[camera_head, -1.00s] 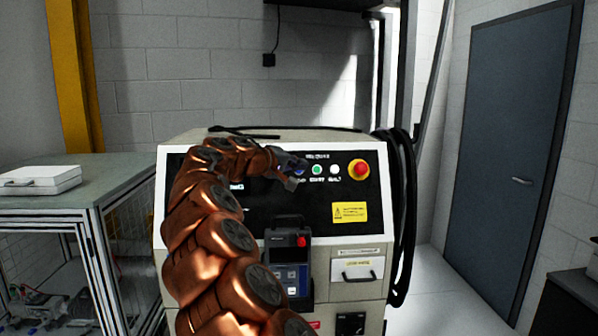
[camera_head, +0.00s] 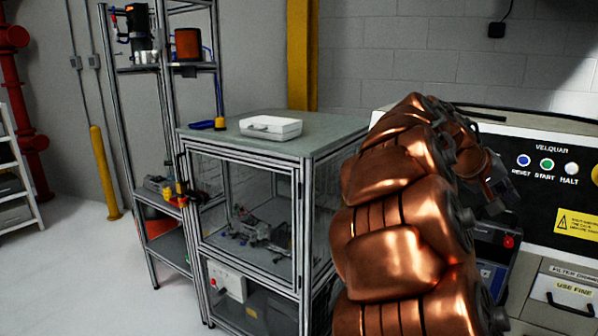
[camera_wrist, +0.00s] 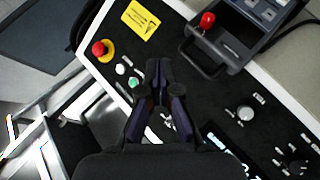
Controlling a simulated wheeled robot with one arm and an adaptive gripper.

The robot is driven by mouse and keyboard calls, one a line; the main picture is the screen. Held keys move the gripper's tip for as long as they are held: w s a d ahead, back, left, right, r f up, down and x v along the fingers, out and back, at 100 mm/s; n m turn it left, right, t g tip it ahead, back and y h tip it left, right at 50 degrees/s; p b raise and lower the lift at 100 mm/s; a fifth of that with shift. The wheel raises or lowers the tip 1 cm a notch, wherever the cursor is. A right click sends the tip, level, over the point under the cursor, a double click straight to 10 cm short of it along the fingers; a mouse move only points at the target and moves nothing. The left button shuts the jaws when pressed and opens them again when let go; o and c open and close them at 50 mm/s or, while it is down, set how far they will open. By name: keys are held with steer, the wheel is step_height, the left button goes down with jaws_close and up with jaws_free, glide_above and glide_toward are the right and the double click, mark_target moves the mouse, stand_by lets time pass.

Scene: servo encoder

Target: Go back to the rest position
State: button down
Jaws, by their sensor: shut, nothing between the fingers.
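My gripper (camera_wrist: 158,72) is shut and empty in the wrist view, in front of the black control panel (camera_wrist: 209,90). In the head view my copper-coloured arm covers the right of centre, and my gripper (camera_head: 508,197) is partly hidden at its end, in front of the panel (camera_head: 545,165). The panel has a blue reset button (camera_head: 523,160), a green start button (camera_head: 547,164) and a white halt button (camera_head: 571,168). In the wrist view the red emergency button (camera_wrist: 99,48) sits on a yellow base. I cannot tell whether the gripper touches the panel.
A glass-sided cabinet (camera_head: 245,159) with a white case (camera_head: 270,128) on top stands left of my arm. A metal shelf rack (camera_head: 163,100) stands beyond it.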

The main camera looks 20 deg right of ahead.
steer(key=s+a+f+n+t+y, duration=0.15)
steer(key=s+a+f+y, duration=0.25)
steer(key=a+f, duration=0.7)
steer(key=s+a+f+n+y, duration=0.2)
steer(key=s+a+f+y, duration=0.3)
steer(key=a, duration=0.9)
steer(key=s+a+f+n+g+y, duration=0.1)
steer(key=s+a+f+n, duration=0.1)
steer(key=s+a+f, duration=0.3)
steer(key=s+a+f+n+y, duration=0.1)
steer(key=s+a+f, duration=0.4)
steer(key=a, duration=0.6)
steer(key=shift+s+n+g, duration=0.2)
steer(key=shift+n+g, duration=0.15)
